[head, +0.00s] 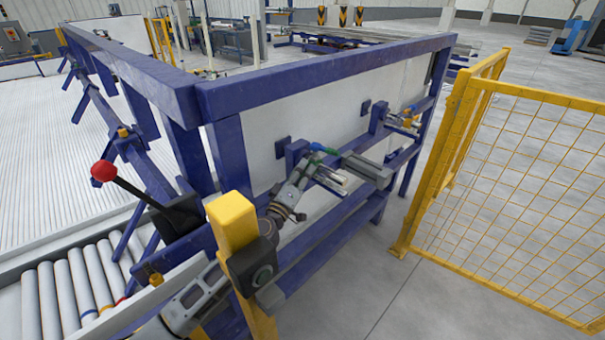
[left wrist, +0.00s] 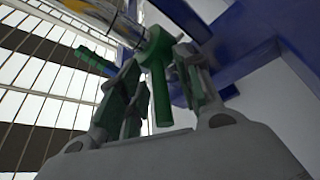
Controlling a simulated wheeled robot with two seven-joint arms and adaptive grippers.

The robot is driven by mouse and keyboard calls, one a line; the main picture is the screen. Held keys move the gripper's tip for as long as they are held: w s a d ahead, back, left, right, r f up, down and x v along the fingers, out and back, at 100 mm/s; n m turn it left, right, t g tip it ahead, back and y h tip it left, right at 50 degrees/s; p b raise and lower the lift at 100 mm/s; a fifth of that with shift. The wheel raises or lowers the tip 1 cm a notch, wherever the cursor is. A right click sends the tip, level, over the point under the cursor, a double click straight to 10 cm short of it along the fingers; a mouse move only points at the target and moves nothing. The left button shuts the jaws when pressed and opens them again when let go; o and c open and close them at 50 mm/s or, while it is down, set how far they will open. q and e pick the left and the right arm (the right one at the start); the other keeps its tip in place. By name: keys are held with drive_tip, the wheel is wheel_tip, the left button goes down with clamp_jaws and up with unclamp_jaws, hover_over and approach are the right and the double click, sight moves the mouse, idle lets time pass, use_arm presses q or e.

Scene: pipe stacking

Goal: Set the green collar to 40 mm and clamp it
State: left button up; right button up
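The green collar (head: 318,147) sits on a metal rod at the blue frame in the head view. In the left wrist view its round green hub (left wrist: 154,46) is around the rod, and a green bar (left wrist: 162,95) hangs from it. A second green lever (left wrist: 96,62) sticks out to the left. My left gripper (head: 307,168) is at the collar. In the left wrist view its fingers (left wrist: 165,82) stand on either side of the hanging bar, with a small gap showing beside it. The gripper looks open. My right gripper is not in view.
The blue frame (head: 320,77) with white panels stands behind the collar. A yellow post (head: 235,222) and a red-knobbed lever (head: 104,171) stand nearer. Rollers (head: 65,290) lie at lower left. Yellow mesh fencing (head: 520,170) stands right. Bare floor (head: 365,285) lies between.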

use_arm(q)
drive_tip(key=shift+c, duration=0.2)
clamp_jaws()
idle(0.3)
